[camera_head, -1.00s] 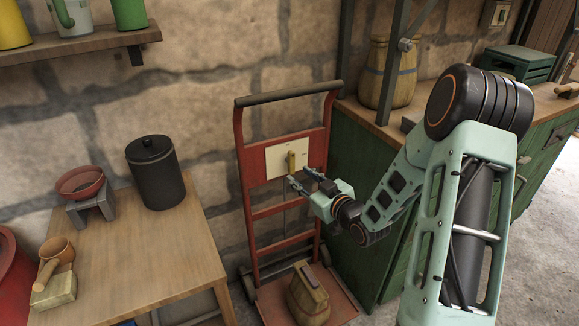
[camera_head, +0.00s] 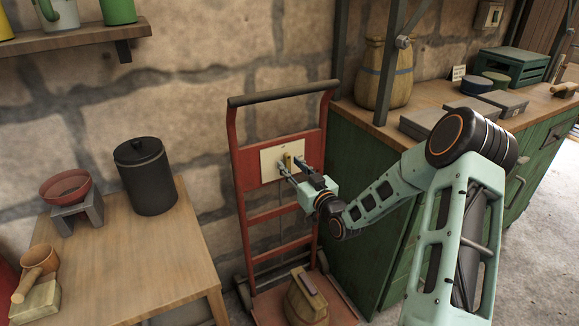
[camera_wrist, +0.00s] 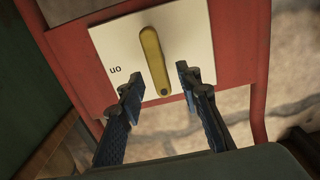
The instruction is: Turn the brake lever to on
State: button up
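The brake lever (camera_wrist: 153,58) is a yellow bar on a white plate (camera_wrist: 193,37) in the wrist view. The plate is fixed to the red hand truck (camera_head: 238,166). The word "on" (camera_wrist: 115,71) shows turned over on the plate, left of the lever in the wrist view. In the head view the lever (camera_head: 287,161) stands about upright, partly hidden by my gripper. My gripper (camera_wrist: 158,84) is open, its two blue fingers on either side of the lever's lower end in the wrist view. A gap shows between each finger and the lever.
A wooden table (camera_head: 150,262) with a black canister (camera_head: 148,177) stands to the left. A green cabinet (camera_head: 363,180) stands close on the right. A sack-like bundle (camera_head: 306,300) sits on the hand truck's base.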

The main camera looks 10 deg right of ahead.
jog(key=shift+w+a, duration=0.25)
jog(key=shift+w, duration=0.45)
grip_shut()
jog(key=shift+m, duration=0.3)
jog(key=shift+w+d+f+m, duration=0.1)
jog(key=shift+d+f+m, duration=0.15)
jog(key=shift+m, duration=2.6)
jog(key=shift+w+d+f+m, duration=0.1)
jog(key=shift+d+f+m, duration=0.15)
jog(key=shift+m, duration=2.65)
jog(key=shift+d+f+m, duration=0.25)
jog(key=shift+m, duration=2.6)
